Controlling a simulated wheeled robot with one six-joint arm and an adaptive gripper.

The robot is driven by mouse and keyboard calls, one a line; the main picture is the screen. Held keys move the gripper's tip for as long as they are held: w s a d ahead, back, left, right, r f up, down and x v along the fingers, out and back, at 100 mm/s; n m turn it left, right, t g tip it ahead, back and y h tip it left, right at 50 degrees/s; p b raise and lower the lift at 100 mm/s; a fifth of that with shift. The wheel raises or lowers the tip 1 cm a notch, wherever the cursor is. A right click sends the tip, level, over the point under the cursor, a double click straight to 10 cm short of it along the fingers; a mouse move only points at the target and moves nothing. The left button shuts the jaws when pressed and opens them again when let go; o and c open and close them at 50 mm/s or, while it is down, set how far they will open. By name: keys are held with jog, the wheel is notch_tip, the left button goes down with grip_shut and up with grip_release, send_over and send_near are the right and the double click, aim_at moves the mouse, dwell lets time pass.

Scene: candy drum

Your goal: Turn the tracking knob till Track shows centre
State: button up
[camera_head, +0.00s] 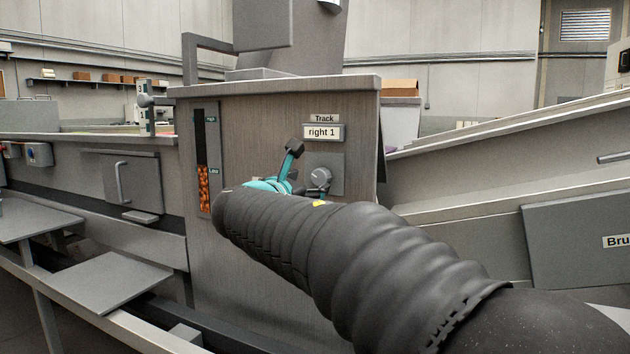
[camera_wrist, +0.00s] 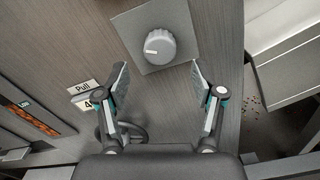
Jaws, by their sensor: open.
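The tracking knob (camera_head: 320,178) is a round grey knob on a square grey plate on the cabinet's front panel. The Track display (camera_head: 322,132) above it reads "right 1". In the wrist view the knob (camera_wrist: 156,46) lies beyond the fingertips, and its white pointer mark faces left. My gripper (camera_wrist: 157,72) is open, its two fingers apart with the knob roughly centred beyond the gap. Neither finger appears to touch it. In the head view my gripper (camera_head: 290,165) is just left of the knob, partly hidden by my dark sleeved arm.
A level window (camera_head: 203,170) with orange candy is left of the knob. A sloping grey chute (camera_head: 510,150) stands right of the cabinet.

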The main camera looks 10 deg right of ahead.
aim_at(318, 178)
jog(key=shift+x, duration=2.5)
jog(key=c, duration=1.1)
